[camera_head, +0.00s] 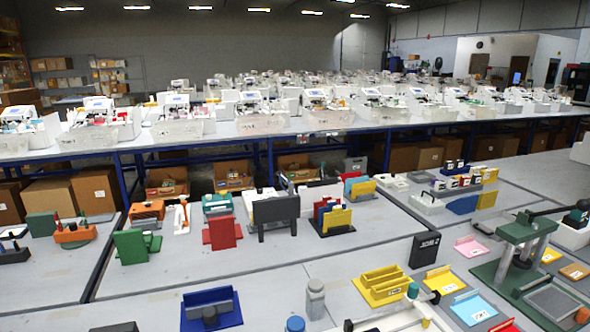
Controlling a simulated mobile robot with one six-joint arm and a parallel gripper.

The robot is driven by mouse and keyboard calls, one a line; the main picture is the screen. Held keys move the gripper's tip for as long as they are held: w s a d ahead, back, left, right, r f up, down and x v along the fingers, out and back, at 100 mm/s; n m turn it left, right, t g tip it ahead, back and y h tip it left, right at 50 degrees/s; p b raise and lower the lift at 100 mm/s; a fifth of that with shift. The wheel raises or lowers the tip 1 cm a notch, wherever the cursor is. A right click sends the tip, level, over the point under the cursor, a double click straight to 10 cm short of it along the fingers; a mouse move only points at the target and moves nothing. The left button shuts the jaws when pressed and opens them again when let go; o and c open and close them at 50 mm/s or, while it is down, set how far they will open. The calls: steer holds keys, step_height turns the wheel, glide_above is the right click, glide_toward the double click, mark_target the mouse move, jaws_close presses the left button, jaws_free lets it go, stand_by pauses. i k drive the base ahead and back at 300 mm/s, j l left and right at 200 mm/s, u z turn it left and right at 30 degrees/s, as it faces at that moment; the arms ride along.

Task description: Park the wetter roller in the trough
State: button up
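My gripper is not in view. I cannot pick out the wetter roller or its trough with certainty. A white tray-like piece (395,321) is cut off by the bottom edge, right of centre. A small upright part with a green top (412,291) stands at it; I cannot tell what it is. A dark blue holder (224,303) with a raised back sits at the bottom left of centre, with a small dark blue piece in it.
A grey bottle (316,300) and a blue cap (295,324) stand near the front. A yellow stand (382,286), a black box (425,250) and a green press (523,240) are to the right. Some bare grey tabletop (265,292) lies beside the blue holder.

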mark_target(411, 299)
steer(key=i+l+u, duration=0.1)
steer(key=l, duration=0.25)
steer(key=i+l, duration=0.25)
steer(key=i+l+u, duration=0.15)
steer(key=l, duration=0.3)
